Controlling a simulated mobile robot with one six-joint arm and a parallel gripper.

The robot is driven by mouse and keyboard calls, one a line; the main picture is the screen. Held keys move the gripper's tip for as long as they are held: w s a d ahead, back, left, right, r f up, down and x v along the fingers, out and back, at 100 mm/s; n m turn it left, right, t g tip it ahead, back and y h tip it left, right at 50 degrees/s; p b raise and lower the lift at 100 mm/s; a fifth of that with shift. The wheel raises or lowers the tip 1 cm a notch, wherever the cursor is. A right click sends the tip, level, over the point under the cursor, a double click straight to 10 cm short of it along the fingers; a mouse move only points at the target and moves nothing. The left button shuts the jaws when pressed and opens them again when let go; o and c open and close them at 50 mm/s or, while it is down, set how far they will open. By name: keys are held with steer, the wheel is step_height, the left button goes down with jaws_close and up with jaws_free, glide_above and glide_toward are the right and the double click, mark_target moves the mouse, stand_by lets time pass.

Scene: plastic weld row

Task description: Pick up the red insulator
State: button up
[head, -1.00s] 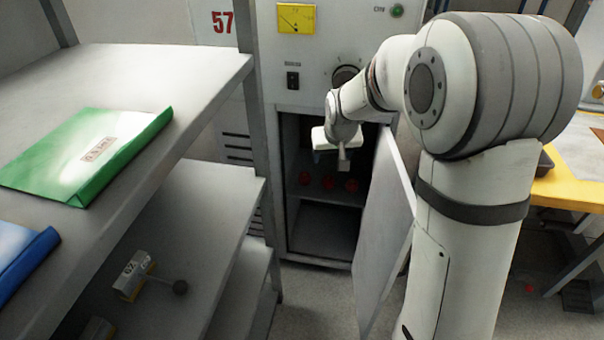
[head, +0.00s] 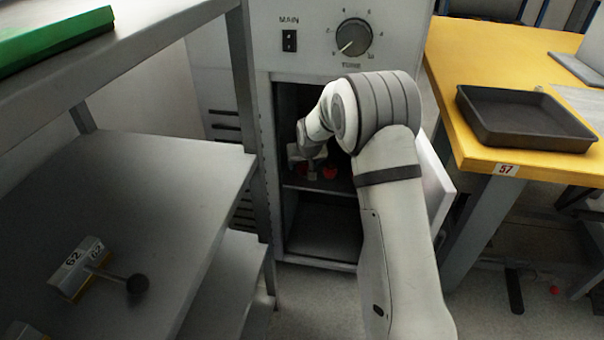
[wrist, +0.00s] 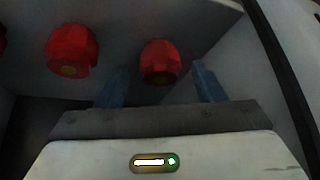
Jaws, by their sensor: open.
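Red insulators sit on the inner shelf of the open cabinet. In the wrist view one red insulator (wrist: 159,62) lies just beyond and between the fingertips of my gripper (wrist: 160,80). A second red insulator (wrist: 72,50) is to its left, outside the fingers, and part of a third (wrist: 2,38) shows at the left edge. My gripper is open and empty, with its blue fingers apart. In the head view my gripper (head: 309,165) is inside the cabinet opening, and a red insulator (head: 330,173) shows beside it. My arm hides part of the opening.
The cabinet (head: 400,30) has its door (head: 437,185) swung open to the right. A grey shelf rack (head: 165,165) with a block marked 62 (head: 78,270) stands left. A yellow table (head: 450,90) with a dark tray (head: 525,120) stands right.

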steer(key=shift+x, duration=0.8)
steer(key=shift+s, duration=0.1)
steer(key=shift+c, duration=0.3)
steer(key=c, duration=1)
steer(key=shift+r, duration=0.15)
